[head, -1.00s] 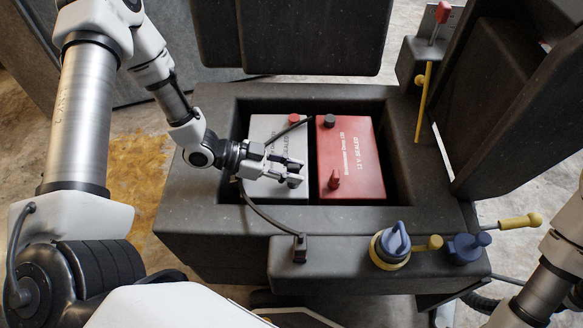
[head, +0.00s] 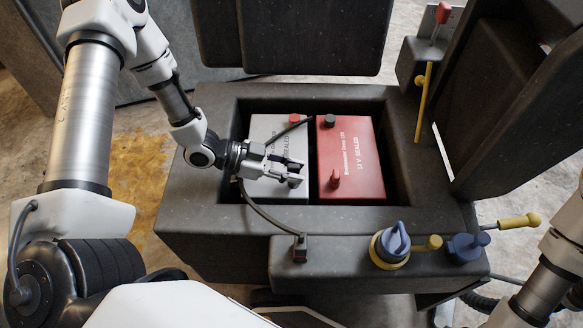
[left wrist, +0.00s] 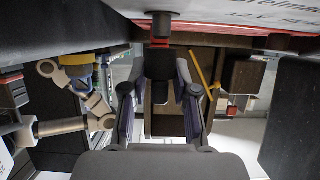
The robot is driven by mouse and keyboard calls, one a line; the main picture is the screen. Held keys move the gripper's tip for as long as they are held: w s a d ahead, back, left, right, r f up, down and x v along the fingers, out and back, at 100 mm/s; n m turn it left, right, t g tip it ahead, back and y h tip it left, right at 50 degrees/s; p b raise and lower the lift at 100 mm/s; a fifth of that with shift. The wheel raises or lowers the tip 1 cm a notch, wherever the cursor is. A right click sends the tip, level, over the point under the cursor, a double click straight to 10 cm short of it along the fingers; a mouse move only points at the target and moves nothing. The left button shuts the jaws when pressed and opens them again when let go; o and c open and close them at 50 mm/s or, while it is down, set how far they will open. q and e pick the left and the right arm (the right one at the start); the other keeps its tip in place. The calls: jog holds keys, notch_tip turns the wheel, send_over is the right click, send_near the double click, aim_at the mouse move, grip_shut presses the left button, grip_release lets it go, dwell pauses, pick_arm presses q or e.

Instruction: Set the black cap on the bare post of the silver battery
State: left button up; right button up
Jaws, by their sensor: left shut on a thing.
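The silver battery (head: 263,188) sits in the left of the dark tray, partly covered by my left gripper. A red cap (head: 294,118) is on its far post. My left gripper (head: 296,171) reaches in from the left, low over the battery's near end, shut on the black cap. The black cap (left wrist: 160,64) shows between the fingers in the left wrist view. A dark post-like piece (left wrist: 161,22) stands on a battery in line with it, with a red band between them. I cannot tell whether cap and post touch. My right gripper is out of view.
A red battery (head: 350,150) stands close on the right, with a black cap and a red cap. The tray walls (head: 250,218) surround both. A black cable passes below my gripper to the front ledge. Blue valves (head: 394,242) and a yellow lever (head: 423,100) stand right.

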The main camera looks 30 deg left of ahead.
pick_arm(q)
jog(key=shift+f+b, duration=0.3)
jog(key=shift+f, duration=0.05)
dwell(0.3)
jog(key=shift+r, duration=0.1)
jog(key=shift+r+p, duration=0.35)
jog(key=shift+p, duration=0.2)
